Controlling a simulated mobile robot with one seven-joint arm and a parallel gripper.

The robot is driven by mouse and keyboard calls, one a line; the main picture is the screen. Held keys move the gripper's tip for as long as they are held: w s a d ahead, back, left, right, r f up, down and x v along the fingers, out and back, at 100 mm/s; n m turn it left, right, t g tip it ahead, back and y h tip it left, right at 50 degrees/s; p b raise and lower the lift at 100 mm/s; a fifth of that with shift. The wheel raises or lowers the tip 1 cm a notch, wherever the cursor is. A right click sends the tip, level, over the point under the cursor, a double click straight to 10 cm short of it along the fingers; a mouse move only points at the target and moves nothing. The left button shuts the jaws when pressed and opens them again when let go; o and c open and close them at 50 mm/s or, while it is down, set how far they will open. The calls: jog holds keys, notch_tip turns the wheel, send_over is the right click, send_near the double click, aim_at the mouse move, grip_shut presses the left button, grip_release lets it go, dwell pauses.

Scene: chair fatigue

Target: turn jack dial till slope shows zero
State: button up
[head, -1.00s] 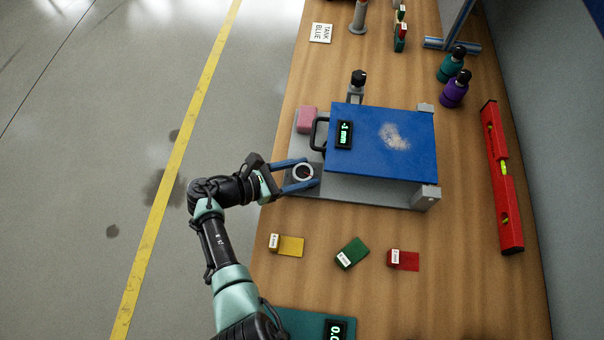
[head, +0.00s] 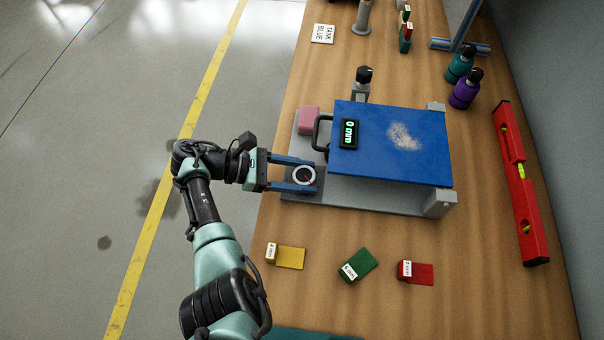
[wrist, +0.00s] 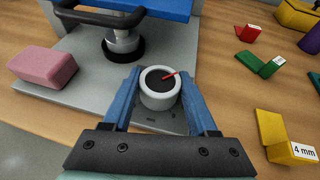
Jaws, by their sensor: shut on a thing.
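The jack dial (head: 304,175) is a white-rimmed round knob with a dark top and a red pointer line, on the grey base plate at its near-left corner. In the wrist view the dial (wrist: 160,88) stands between my blue fingers. My gripper (head: 303,174) is shut on it from the left. The blue plate (head: 390,145) sits above the base, with a black handle at its left. Its slope display (head: 349,133) reads 0 mm in green digits. The jack post (wrist: 123,42) shows under the blue plate in the wrist view.
A pink block (head: 308,120) lies on the base's left. Yellow (head: 290,257), green (head: 358,266) and red (head: 416,272) gauge pieces lie in front. A red spirit level (head: 520,185) lies at right. Teal and purple bottles (head: 465,89) stand behind. A "TANK BLUE" card (head: 323,34) lies at back left.

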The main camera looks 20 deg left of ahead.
jog(key=o, duration=1.4)
jog(key=shift+d, duration=0.1)
jog(key=v, duration=1.3)
jog(key=shift+f, duration=0.1)
